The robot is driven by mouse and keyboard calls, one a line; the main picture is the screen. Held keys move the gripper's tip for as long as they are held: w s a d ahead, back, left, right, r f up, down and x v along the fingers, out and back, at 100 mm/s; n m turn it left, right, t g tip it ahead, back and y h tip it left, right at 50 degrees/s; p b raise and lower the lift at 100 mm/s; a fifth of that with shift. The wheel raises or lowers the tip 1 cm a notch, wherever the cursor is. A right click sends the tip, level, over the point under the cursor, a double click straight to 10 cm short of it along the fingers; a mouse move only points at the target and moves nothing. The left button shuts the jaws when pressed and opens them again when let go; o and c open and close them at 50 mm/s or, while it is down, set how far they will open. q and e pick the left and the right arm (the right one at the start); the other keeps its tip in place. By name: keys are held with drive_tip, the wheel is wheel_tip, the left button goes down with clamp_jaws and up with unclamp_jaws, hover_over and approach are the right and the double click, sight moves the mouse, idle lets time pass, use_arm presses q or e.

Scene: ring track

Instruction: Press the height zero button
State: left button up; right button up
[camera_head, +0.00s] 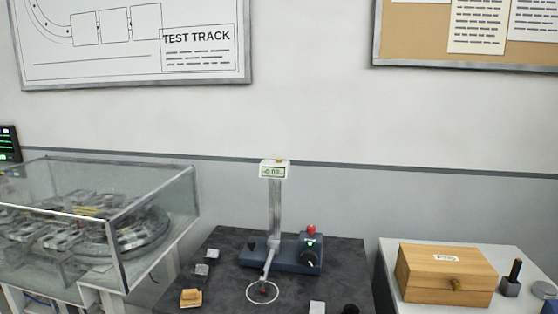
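A height gauge stands on the dark table, with a blue base (285,257) and an upright grey column (274,208). Its small white display (274,171) at the top seems to read about -0.02, but the digits are tiny. At the right end of the base are a red round-topped part (311,230), a small green-lit spot (310,243) and a dark knob (308,260). I cannot read any label, so I cannot tell which part is the height zero button. A thin arm slants from the column down to a ring (263,292). Neither of my grippers is in view.
A glass case (150,220) with a ring-shaped model stands at left. Small blocks (190,298) lie on the dark table (345,262). A wooden box (445,273) sits on a pale table at right, beside a dark stamp-like object (511,280).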

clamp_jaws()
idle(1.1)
